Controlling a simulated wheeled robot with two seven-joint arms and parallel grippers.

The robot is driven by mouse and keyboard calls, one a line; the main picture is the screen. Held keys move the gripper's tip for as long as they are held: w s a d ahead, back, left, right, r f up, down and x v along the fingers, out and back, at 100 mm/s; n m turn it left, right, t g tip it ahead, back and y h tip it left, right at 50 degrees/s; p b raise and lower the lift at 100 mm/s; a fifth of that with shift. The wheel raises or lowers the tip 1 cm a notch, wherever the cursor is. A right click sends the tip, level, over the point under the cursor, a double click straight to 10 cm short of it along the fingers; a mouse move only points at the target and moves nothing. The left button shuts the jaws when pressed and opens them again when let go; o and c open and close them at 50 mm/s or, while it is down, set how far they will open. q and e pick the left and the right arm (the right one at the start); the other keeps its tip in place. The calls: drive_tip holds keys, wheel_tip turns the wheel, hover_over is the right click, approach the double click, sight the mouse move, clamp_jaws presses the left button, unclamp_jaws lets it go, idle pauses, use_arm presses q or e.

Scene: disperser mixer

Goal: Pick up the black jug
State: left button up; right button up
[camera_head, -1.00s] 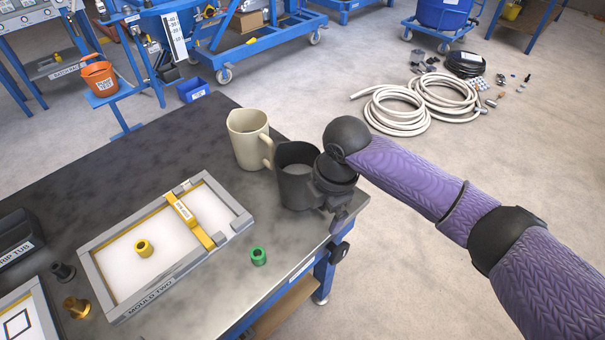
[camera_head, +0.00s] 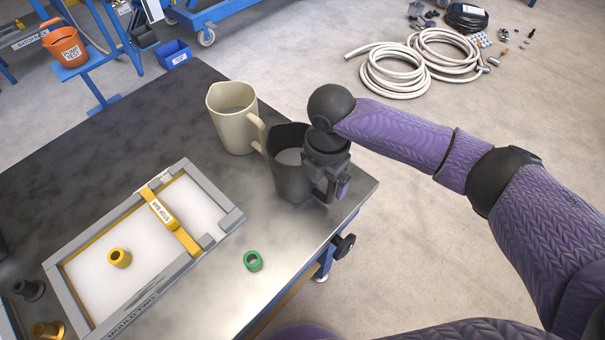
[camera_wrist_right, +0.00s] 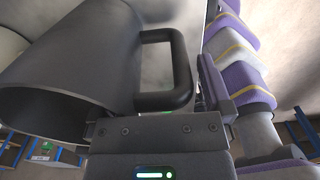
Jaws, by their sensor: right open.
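The black jug (camera_head: 287,178) stands upright near the right corner of the dark table, beside a cream jug (camera_head: 231,112). My right gripper (camera_head: 328,188) is at the black jug's right side, with its jaws open. In the right wrist view the black jug (camera_wrist_right: 75,65) fills the left part, and its handle (camera_wrist_right: 178,70) lies just in front of the gripper (camera_wrist_right: 160,120), around the space between the fingers. Whether a finger touches the handle cannot be told. My left gripper is not in view.
A mould frame (camera_head: 205,168) with a yellow stop bar (camera_head: 172,222) lies left of the jugs. A green ring (camera_head: 253,261) sits near the front edge. The cream jug is close to the black jug's left. The table's back left is clear.

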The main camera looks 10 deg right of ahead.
drive_tip(key=shift+r, duration=0.1)
clamp_jaws()
idle(0.3)
drive_tip(key=shift+w, duration=0.1)
